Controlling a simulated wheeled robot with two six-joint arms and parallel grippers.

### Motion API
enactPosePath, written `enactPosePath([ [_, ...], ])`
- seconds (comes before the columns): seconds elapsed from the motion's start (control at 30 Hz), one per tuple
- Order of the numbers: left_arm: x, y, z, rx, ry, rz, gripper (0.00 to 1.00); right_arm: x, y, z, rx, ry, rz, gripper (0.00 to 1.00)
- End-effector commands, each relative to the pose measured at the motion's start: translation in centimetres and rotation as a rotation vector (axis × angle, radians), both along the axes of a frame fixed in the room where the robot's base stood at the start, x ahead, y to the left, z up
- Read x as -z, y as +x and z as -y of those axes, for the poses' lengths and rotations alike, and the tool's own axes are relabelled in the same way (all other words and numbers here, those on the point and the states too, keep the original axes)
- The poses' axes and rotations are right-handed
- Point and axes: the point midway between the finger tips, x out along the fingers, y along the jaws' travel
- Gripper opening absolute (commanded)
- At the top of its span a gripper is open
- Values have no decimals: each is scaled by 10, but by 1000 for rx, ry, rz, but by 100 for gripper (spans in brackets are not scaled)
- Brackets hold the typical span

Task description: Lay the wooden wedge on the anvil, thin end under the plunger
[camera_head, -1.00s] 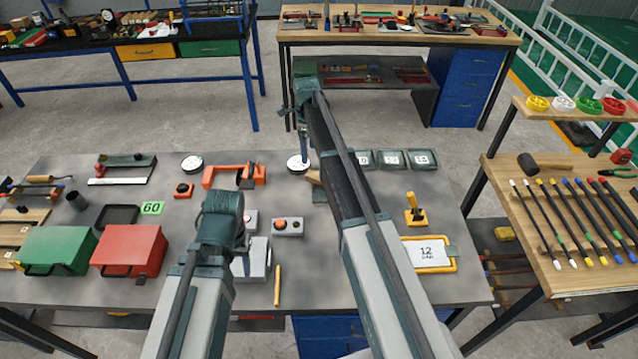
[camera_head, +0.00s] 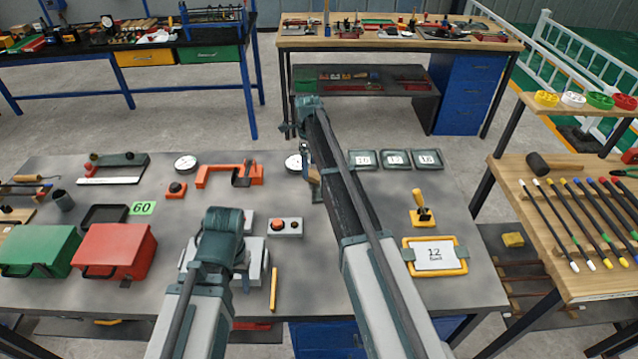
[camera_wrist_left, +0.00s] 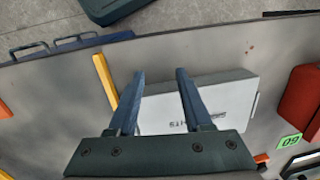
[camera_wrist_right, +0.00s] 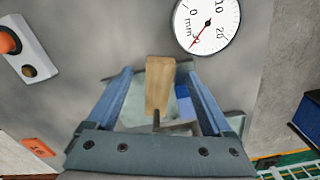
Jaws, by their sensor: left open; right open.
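The wooden wedge (camera_wrist_right: 158,85) shows between the fingers of my right gripper (camera_wrist_right: 160,73), which is open, with a gap on both sides of the wood. A thin dark rod (camera_wrist_right: 157,118), possibly the plunger, meets the lower end of the wedge in the right wrist view. A grey-green block (camera_wrist_right: 128,82), possibly the anvil, shows behind the wedge. I cannot tell which end is thin or whether the wedge rests on the block. In the head view, my right forearm hides most of this spot. My left gripper (camera_wrist_left: 160,73) is open and empty above a pale grey box (camera_wrist_left: 200,103).
A round dial gauge (camera_wrist_right: 207,25) is close beside my right gripper. An orange clamp-like frame (camera_head: 230,176), a button box (camera_head: 286,227) and a yellow stick (camera_head: 273,288) lie nearby. Green (camera_head: 40,250) and red (camera_head: 115,250) boxes stand at left. A yellow-framed panel (camera_head: 435,256) lies at right.

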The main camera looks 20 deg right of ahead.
Motion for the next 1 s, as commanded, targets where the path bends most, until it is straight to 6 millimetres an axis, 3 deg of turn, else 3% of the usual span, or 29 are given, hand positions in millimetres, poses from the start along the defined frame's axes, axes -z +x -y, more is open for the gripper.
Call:
enactPosePath([
  [0.03,14,0,0,0,0,0,50,14,1,1,0,0,0,85],
  [0.13,23,0,0,0,0,0,50,24,0,0,0,0,0,85],
  [0.47,24,0,0,0,0,0,50,24,0,0,0,0,0,83],
  [0.9,24,0,0,0,0,0,50,24,0,0,0,0,0,4],
  [1.0,24,0,0,0,0,0,50,24,0,1,0,0,0,0],
])
